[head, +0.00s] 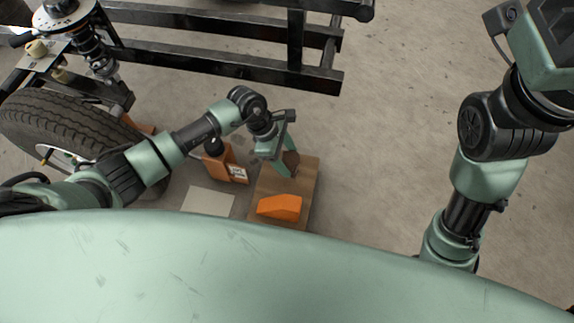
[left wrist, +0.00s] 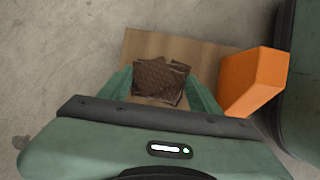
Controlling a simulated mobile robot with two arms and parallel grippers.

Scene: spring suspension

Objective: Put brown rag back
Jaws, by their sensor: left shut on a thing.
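The brown rag (head: 291,160) is a dark, folded cloth, partly hidden by my left gripper in the head view. It also shows in the left wrist view (left wrist: 160,80), between the two green fingers. My left gripper (head: 284,168) is shut on the rag, over the wooden board (head: 303,191). The board also lies beneath the rag in the left wrist view (left wrist: 143,44). I cannot tell whether the rag touches the board. My right arm shows at the right of the head view, but its gripper is not visible.
An orange block (head: 279,207) sits on the board's near part. A tyre (head: 60,120) and black metal frame (head: 220,60) stand beyond. Floor right of the board is clear.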

